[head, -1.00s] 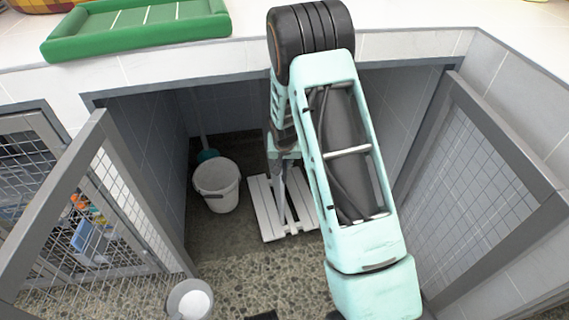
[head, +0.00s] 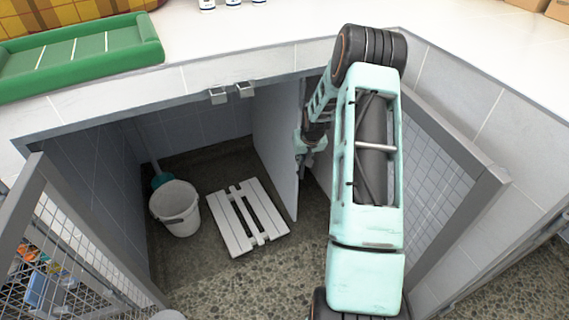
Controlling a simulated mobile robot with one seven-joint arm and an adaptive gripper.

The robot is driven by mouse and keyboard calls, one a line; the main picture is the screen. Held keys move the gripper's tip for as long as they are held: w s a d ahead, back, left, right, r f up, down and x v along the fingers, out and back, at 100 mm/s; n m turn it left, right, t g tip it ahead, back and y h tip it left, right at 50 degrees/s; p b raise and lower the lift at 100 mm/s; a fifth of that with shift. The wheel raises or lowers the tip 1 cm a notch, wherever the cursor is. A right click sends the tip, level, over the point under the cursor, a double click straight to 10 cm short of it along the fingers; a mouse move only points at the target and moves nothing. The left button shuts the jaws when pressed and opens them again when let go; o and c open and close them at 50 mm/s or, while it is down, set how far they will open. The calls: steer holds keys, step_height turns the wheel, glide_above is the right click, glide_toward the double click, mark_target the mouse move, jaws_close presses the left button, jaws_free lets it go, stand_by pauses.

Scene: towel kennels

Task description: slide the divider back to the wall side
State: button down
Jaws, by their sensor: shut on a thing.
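The divider (head: 273,135) is a flat, pale grey upright panel inside the open kennel. It stands just right of the white slatted board (head: 235,232). My gripper (head: 302,158) is at the divider's near edge and is shut on it. My arm reaches down over the counter's front edge and hides part of the kennel right of the divider. The fingertips are small and partly hidden in this view. The kennel's right wall (head: 318,88) shows only in part.
Mesh doors stand open at left (head: 75,245) and right (head: 440,180). A green tray (head: 85,55) lies on the counter.

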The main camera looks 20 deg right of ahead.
steer(key=shift+d, duration=1.75)
steer(key=c, duration=2)
jaws_free()
steer(key=v, duration=1.2)
